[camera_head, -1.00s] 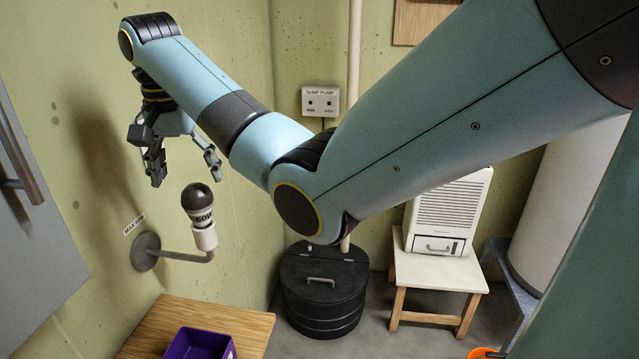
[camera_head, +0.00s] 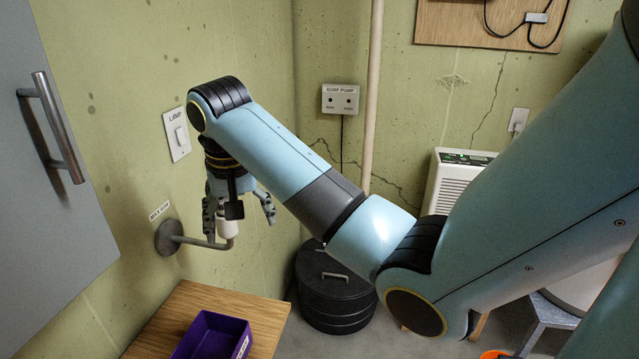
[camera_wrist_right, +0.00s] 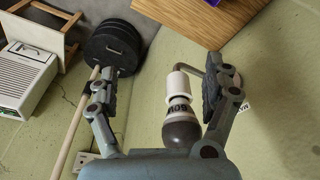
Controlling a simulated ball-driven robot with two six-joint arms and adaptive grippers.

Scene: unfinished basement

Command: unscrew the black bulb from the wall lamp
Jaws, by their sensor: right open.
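The wall lamp (camera_head: 202,242) has a round grey wall plate, a bent metal arm and a white upright socket (camera_head: 228,229). In the right wrist view the black bulb (camera_wrist_right: 180,132), with a pale band of lettering, sits in the white socket (camera_wrist_right: 177,84). My right gripper (camera_head: 240,222) points down over the lamp and hides the bulb in the head view. Its fingers are open, one on each side of the bulb, as the right wrist view (camera_wrist_right: 158,85) also shows. The bulb is nearer the right-hand finger there; contact is not clear. My left gripper is out of view.
A wooden table (camera_head: 180,300) with a purple bin (camera_head: 213,335) stands below the lamp. A grey cabinet door (camera_head: 50,190) with a bar handle is at left. A light switch (camera_head: 177,134) is on the wall near my wrist. A black lidded sump (camera_head: 335,300) stands in the corner.

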